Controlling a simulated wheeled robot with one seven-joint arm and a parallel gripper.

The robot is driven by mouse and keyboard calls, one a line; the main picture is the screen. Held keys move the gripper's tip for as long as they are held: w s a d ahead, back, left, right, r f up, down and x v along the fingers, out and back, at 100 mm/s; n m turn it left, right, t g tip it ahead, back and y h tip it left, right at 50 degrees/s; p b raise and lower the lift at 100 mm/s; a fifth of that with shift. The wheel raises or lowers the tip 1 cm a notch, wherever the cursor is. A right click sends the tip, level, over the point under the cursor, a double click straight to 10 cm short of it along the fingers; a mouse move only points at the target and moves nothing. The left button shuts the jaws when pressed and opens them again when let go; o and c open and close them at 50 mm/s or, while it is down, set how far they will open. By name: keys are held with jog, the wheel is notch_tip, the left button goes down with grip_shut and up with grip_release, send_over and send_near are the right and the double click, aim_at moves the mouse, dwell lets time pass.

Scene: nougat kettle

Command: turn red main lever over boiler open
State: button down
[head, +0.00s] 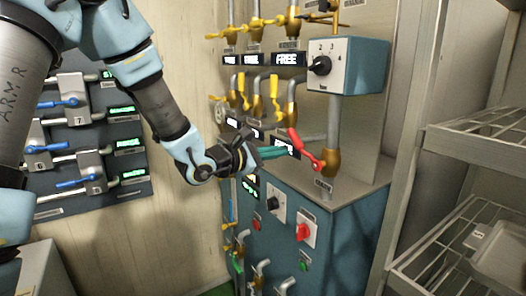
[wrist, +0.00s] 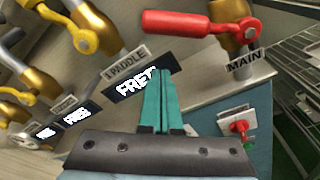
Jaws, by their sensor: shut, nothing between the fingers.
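The red main lever (head: 304,148) is on a brass valve on the vertical pipe above the blue-green boiler cabinet. In the wrist view the red lever (wrist: 198,22) lies roughly level across the top, its handle pointing left from the pivot, above a plate reading MAIN (wrist: 244,61). My gripper (head: 285,151) has teal fingers that are shut and empty. In the head view the fingertips are just left of the lever. In the wrist view my gripper (wrist: 158,75) points up below the lever's handle end; I cannot tell whether it touches.
Several yellow levers (head: 274,88) on brass valves stand left of the red lever. A dial box (head: 360,65) juts out above it. A red knob (head: 303,232) is on the cabinet front (head: 340,240). Wire shelves (head: 480,130) stand at the right.

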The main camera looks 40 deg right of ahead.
jog(key=s+r, duration=0.1)
jog(key=s+r+p, duration=0.1)
jog(key=r, duration=0.1)
jog(key=shift+s+a, duration=0.1)
jog(key=shift+a, duration=0.1)
jog(key=shift+s, duration=0.1)
dwell(0.3)
